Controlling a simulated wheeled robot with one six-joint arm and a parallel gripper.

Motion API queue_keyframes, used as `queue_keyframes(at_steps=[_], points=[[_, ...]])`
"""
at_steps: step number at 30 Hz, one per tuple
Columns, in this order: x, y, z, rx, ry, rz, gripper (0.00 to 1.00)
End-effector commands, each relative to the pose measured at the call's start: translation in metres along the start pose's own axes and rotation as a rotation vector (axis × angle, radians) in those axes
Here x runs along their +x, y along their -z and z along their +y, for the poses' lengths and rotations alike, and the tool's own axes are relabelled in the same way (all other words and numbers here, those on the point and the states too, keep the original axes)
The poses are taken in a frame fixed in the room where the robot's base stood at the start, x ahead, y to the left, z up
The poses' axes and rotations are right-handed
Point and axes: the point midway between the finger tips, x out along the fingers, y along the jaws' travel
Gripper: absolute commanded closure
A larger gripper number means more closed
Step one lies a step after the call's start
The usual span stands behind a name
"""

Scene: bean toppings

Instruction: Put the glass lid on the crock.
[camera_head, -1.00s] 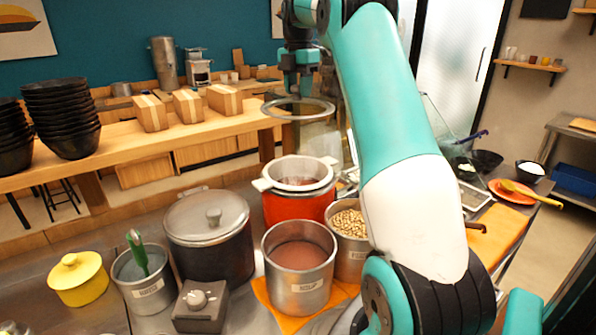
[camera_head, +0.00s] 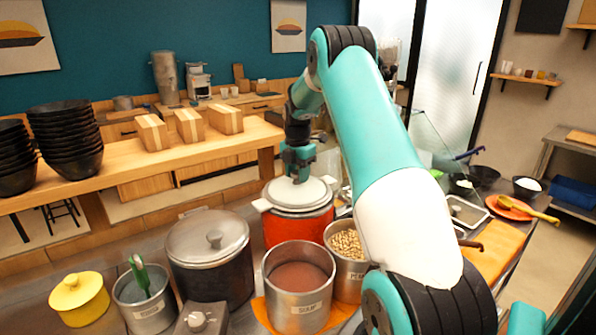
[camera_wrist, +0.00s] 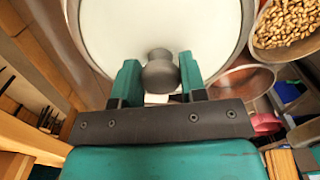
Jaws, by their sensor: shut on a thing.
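The red crock (camera_head: 290,231) with pale handles stands on the counter in the head view. The glass lid (camera_head: 308,193) is over the crock's mouth and looks level; whether it touches the rim all round I cannot tell. My gripper (camera_head: 299,175) is directly above the lid, pointing down. In the wrist view my gripper (camera_wrist: 160,85) is shut on the lid's dark round knob (camera_wrist: 160,72), with a finger on each side. The pale lid (camera_wrist: 160,25) fills the top middle of the wrist view and hides the crock's inside.
A metal pot of reddish paste (camera_head: 299,290) and a pot of peanuts (camera_head: 346,265) stand close in front of the crock. A dark lidded pot (camera_head: 212,265) is to its left. Wooden blocks (camera_head: 188,125) and stacked black bowls (camera_head: 67,140) sit on the back counter.

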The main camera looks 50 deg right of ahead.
Motion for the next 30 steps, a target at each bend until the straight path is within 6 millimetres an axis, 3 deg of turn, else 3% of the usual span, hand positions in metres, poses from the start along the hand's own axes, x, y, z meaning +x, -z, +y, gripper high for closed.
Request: queue_keyframes(at_steps=[11,12,15,26,30], points=[[0.005,0.0,0.0,0.0,-0.001,-0.001,0.95],[0.005,0.0,0.0,0.0,0.0,0.0,0.57],[0.005,0.0,0.0,0.0,0.0,0.0,0.36],[-0.002,0.0,0.001,0.0,-0.002,-0.002,0.36],[-0.023,-0.001,0.001,0.0,-0.005,-0.004,0.36]])
